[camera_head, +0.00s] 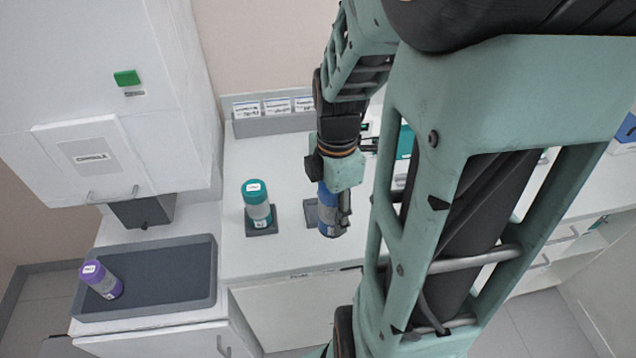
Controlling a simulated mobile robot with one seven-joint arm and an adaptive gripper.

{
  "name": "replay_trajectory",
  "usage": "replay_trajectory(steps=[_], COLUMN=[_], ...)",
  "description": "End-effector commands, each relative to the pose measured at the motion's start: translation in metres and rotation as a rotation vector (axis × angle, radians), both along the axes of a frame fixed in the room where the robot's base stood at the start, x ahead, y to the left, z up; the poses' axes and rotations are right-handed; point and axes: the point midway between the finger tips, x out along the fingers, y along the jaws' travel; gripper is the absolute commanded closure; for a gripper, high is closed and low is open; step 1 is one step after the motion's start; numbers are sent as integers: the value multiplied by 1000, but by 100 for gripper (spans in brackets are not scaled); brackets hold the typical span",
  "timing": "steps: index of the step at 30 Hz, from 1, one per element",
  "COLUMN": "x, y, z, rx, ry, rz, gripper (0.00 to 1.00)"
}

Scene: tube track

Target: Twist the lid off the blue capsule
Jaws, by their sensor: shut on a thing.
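The blue capsule (326,216) hangs below my gripper (335,204) at the middle of the counter, roughly upright. My gripper reaches down from above and is shut on the capsule's upper part. A dark finger lies along the capsule's right side. The gripper hides much of the lid, so I cannot tell whether the lid has turned. A dark square holder (310,212) shows just left of and behind the capsule. I cannot tell whether the capsule touches it.
A teal-lidded capsule (257,204) stands in its own dark holder to the left. A white "CONSOLE" machine (95,155) is beyond the tray.

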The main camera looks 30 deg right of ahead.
Motion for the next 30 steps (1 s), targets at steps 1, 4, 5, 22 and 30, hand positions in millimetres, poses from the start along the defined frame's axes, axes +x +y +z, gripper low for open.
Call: replay_trajectory(steps=[1, 4, 5, 22, 30], x=[-2, -6, -6, -7, 0], y=[1, 2, 2, -3, -17], z=[2, 3, 3, -4, -28], rx=[0, 0, 0, 1, 4], ry=[-1, -1, -1, 2, 2], rz=[0, 0, 0, 94, 477], gripper=[91, 91, 91, 91, 91])
